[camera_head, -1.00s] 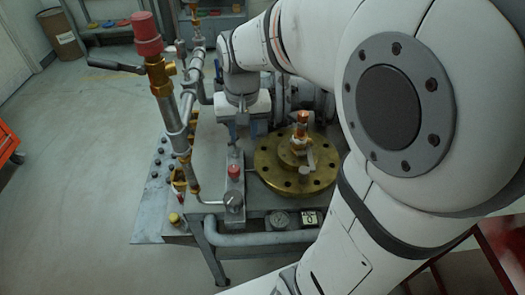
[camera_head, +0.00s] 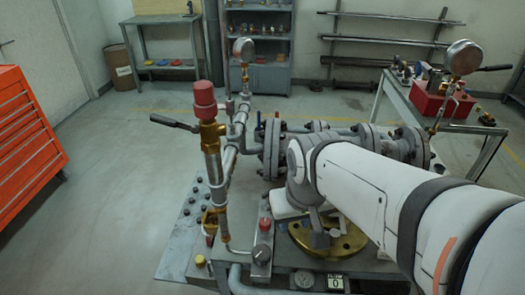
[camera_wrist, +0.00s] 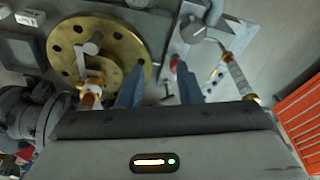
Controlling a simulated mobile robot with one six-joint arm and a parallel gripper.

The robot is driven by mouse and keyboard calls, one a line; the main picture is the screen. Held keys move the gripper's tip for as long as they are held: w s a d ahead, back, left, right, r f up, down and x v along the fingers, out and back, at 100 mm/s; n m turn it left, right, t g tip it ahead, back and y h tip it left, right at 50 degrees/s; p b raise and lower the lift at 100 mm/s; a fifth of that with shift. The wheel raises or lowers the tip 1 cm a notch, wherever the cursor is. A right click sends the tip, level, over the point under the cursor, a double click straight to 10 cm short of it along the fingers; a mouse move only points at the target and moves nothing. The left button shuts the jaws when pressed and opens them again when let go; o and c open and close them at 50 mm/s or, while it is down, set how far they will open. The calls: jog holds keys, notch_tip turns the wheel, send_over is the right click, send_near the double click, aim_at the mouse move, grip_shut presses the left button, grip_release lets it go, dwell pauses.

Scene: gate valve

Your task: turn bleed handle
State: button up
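A round brass flange (camera_head: 352,243) sits on the bench in front of the pipework. In the wrist view the flange (camera_wrist: 112,30) carries a small brass fitting (camera_wrist: 92,88) with a short grey lever (camera_wrist: 91,48). I take this lever to be the bleed handle; the frames do not label it. In the head view my arm hides most of the fitting. My gripper (camera_wrist: 160,72) is open and empty. Its two blue-grey fingers point past the flange's side in the wrist view, apart from the fitting. In the head view my gripper (camera_head: 318,222) overlaps the flange.
A tall pipe with a red cap (camera_head: 204,93) and dark lever (camera_head: 174,123) stands left of my gripper. A block with a red knob (camera_head: 265,224) is beside the flange. Flanged pipes (camera_head: 272,148) run behind. An orange cabinet (camera_head: 25,130) stands left; floor between is clear.

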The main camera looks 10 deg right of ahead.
jog(key=shift+o, duration=1)
jog(key=shift+w, duration=0.15)
jog(key=o, duration=0.5)
jog(key=w+n, duration=0.1)
jog(key=w, duration=0.2)
jog(key=w+n+g+p, duration=0.1)
jog(key=w, duration=0.3)
jog(key=w+f+n+p, duration=0.1)
jog(key=w, duration=0.2)
jog(key=shift+w+a+n, duration=0.1)
jog(key=shift+w+n, duration=0.1)
jog(key=shift+n, duration=0.2)
jog(key=w+f+n, duration=0.1)
jog(key=w+f, duration=0.1)
jog(key=w, duration=0.1)
jog(key=w+f+n+g+p, duration=0.1)
jog(key=w+f+n, duration=0.1)
jog(key=w+f, duration=0.1)
jog(key=w+f+n, duration=0.1)
jog(key=w+f, duration=0.1)
jog(key=w, duration=0.2)
jog(key=shift+w+a+f+n+g+p, duration=0.15)
jog(key=shift+f+n+g+p, duration=0.05)
jog(key=shift+n+g+p, duration=0.15)
notch_tip(320, 180, down, 8)
jog(key=shift+r, duration=0.25)
jog(key=shift+c, duration=0.4)
